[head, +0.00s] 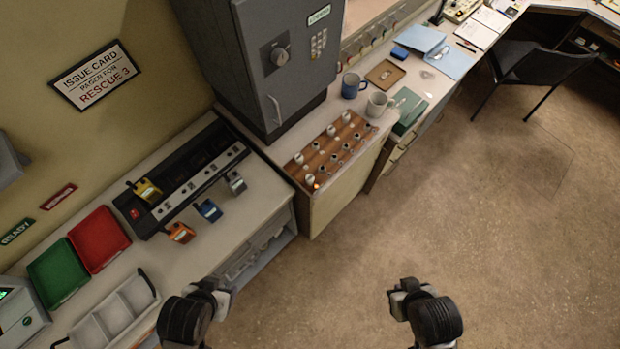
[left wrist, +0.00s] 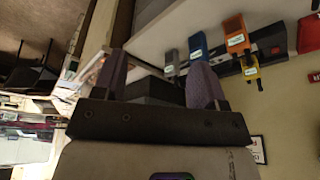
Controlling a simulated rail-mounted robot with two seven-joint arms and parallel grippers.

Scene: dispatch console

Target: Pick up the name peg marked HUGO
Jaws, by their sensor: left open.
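A brown peg board (head: 322,158) with several white pegs lies on the counter in front of the grey safe in the head view. One white peg (head: 309,180) stands at its near end beside a small orange glow. The names on the pegs are too small to read, so I cannot tell which is HUGO. My left gripper (head: 218,294) is below and left of the board in the head view, apart from it. Its two fingers are spread with nothing between them in the left wrist view (left wrist: 160,78). My right gripper (head: 398,292) is over the floor; its fingers are unclear.
A grey safe (head: 285,60) stands behind the board. A blue mug (head: 352,86) and a pale mug (head: 378,104) stand just beyond it. Left are a pager rack (head: 185,180), loose pagers, a red tray (head: 100,240) and a green tray (head: 58,275).

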